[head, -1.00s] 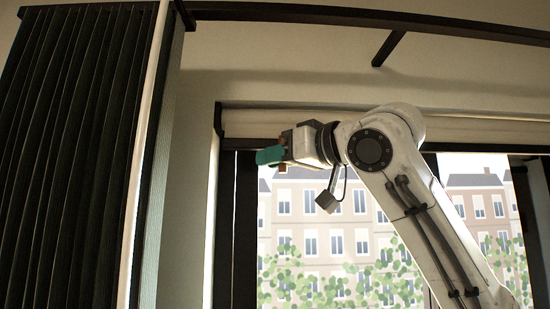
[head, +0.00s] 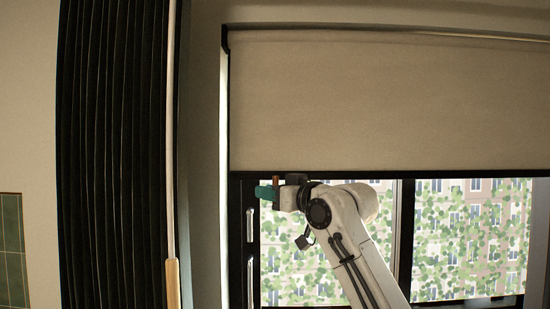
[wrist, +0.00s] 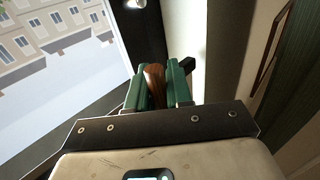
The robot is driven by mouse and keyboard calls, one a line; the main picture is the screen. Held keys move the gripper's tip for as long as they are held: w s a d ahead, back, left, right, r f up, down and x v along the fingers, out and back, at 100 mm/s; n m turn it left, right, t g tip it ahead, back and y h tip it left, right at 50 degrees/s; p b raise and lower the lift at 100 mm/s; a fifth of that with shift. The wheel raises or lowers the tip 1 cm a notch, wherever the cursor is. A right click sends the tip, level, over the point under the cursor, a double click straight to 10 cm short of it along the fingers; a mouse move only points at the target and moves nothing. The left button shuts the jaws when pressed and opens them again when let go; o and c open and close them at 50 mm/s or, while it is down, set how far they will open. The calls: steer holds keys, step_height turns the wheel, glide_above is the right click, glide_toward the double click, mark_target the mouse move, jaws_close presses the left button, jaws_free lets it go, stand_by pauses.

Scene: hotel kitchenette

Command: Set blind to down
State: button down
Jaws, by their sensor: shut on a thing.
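The beige roller blind (head: 390,100) hangs in the head view over the upper part of the window, with a dark bar (head: 460,174) along its lower edge. The window below that bar is uncovered. My gripper (head: 268,190) is just below the bar, at its left end. In the wrist view, the green fingers (wrist: 155,88) are shut on a brown wooden pull (wrist: 153,76). A small bit of brown also shows above the fingers in the head view. The pull's join to the blind cannot be made out.
A dark pleated folding panel (head: 110,150) with a pale edge strip and a wooden handle (head: 173,285) stands to the left. The dark window frame (head: 240,230) has metal handles close to my gripper. Green tiles (head: 12,250) show at far left.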

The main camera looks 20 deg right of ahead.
step_height(320, 180, down, 42)
steer(key=b, duration=2)
steer(key=shift+f, duration=0.25)
steer(key=c, duration=1.4)
jaws_free()
steer(key=o, duration=0.3)
steer(key=shift+r, duration=0.2)
step_height(320, 180, up, 32)
steer(key=p, duration=1.6)
steer(key=shift+f+p, duration=0.15)
steer(key=shift+p, duration=0.2)
steer(key=shift+s, duration=0.1)
steer(key=v, duration=1.2)
